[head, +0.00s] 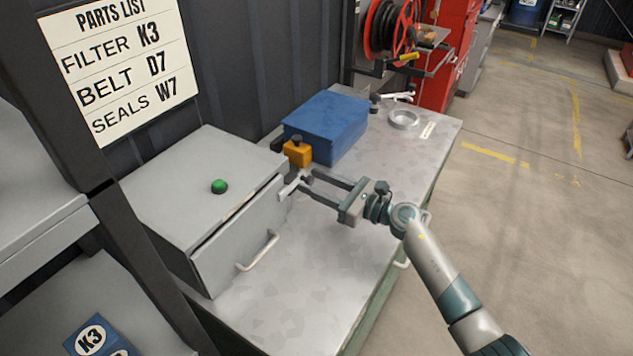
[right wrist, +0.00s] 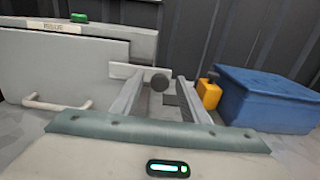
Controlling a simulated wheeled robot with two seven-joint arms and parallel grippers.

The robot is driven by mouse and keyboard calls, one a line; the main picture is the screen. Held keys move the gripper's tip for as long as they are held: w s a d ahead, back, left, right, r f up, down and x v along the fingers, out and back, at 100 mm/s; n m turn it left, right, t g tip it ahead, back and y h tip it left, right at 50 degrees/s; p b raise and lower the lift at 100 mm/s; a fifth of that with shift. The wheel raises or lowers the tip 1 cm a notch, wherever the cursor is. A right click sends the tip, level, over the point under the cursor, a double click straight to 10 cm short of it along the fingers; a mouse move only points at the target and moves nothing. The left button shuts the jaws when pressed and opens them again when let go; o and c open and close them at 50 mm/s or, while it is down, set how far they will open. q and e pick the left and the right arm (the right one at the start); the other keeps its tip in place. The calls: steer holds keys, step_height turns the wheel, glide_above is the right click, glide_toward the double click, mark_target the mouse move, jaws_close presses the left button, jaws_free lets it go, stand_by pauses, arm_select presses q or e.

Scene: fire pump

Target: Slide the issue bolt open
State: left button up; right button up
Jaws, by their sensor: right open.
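The issue bolt is a pale bar (right wrist: 124,71) with a dark round knob (right wrist: 159,83), at the right end of a grey cabinet (head: 200,180). In the head view the bolt (head: 291,187) is partly hidden by my fingertips. My right gripper (head: 308,182) is open, with its two fingers pointing at the bolt. In the right wrist view, the knob shows between the fingers of my right gripper (right wrist: 160,84), apart from both. The cabinet's front door (head: 238,238) has a pale handle (head: 258,252) and a dark gap along its top edge. My left gripper is not in view.
A green button (head: 219,186) is on the cabinet top. A yellow block with a dark knob (head: 297,153) and a blue box (head: 326,127) stand just behind the bolt. A metal ring (head: 404,119) lies farther back. The grey bench top (head: 330,270) in front is clear.

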jaws_close()
steer(key=shift+w+d+f+b, duration=0.2)
steer(key=shift+w+d+b, duration=0.1)
steer(key=shift+b, duration=0.2)
steer(key=w+b, duration=0.1)
steer(key=w+d+b, duration=0.2)
steer(key=shift+r, duration=0.25)
steer(key=shift+c, duration=0.7)
jaws_free()
steer(key=shift+o, duration=0.7)
steer(key=shift+w+f, duration=0.1)
